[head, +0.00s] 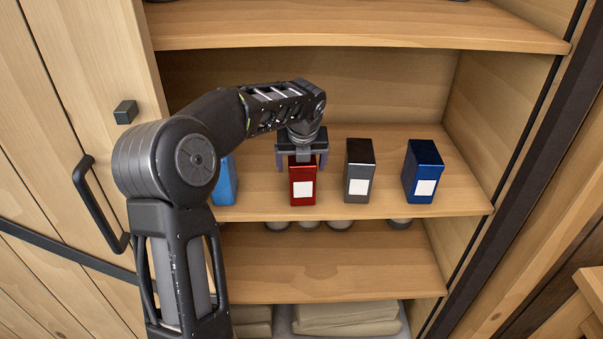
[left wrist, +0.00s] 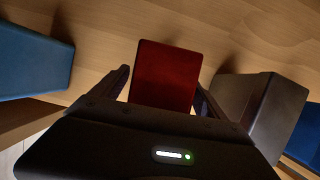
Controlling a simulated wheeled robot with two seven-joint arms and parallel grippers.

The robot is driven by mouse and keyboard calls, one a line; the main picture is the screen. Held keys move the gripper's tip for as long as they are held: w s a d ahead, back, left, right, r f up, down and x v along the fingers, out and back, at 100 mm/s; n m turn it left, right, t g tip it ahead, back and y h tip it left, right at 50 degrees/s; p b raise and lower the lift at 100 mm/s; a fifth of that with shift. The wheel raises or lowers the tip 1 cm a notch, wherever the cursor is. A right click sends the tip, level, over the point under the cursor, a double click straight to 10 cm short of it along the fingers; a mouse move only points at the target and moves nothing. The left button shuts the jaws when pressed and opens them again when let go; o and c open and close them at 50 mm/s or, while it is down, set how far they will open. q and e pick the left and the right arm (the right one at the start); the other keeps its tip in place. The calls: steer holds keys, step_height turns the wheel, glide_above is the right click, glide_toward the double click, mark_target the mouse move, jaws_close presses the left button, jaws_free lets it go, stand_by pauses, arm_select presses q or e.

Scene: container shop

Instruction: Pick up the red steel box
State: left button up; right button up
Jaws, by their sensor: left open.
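The red steel box (head: 302,186) with a white label stands upright on the middle shelf, second from the left in the row. My left gripper (head: 302,163) is directly above it, fingers pointing down on either side of its top. In the left wrist view the red box (left wrist: 165,75) lies between the two open fingers of the left gripper (left wrist: 163,88). Its upper part is partly hidden by the gripper in the head view. I cannot tell whether either finger touches it. My right gripper is in neither view.
A light blue box (head: 226,184) stands left of the red box, partly behind my arm. A dark grey box (head: 359,172) and a dark blue box (head: 422,172) stand to the right. The shelf above (head: 350,41) overhangs. A cabinet door handle (head: 90,200) is at the left.

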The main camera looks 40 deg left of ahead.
arm_select(q)
steer(key=shift+c, duration=0.5)
jaws_close()
stand_by(0.3)
